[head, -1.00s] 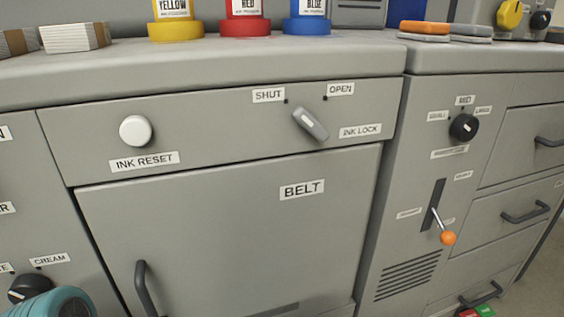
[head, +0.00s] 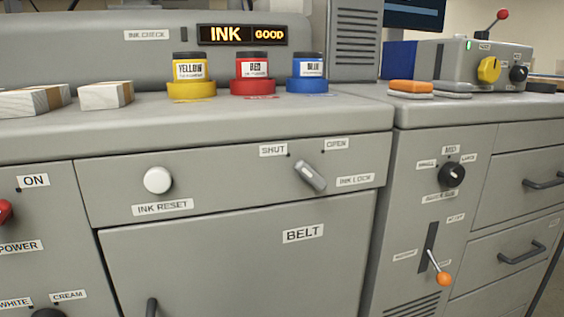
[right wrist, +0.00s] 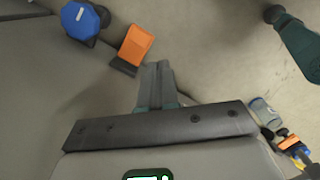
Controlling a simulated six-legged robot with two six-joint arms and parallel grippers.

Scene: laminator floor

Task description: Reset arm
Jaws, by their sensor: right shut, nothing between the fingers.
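My right gripper (right wrist: 157,85) shows only in the right wrist view. Its two grey fingers are pressed together with nothing between them. It points over a plain beige-grey surface and touches nothing that I can see. Neither gripper shows in the head view, and my left gripper is in no view.
The grey machine front carries the INK RESET button (head: 158,180), the INK LOCK handle (head: 310,176) and an orange-tipped lever (head: 437,268). Yellow (head: 191,75), red (head: 253,73) and blue (head: 307,72) ink pots stand on top. The display (head: 242,35) reads INK GOOD.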

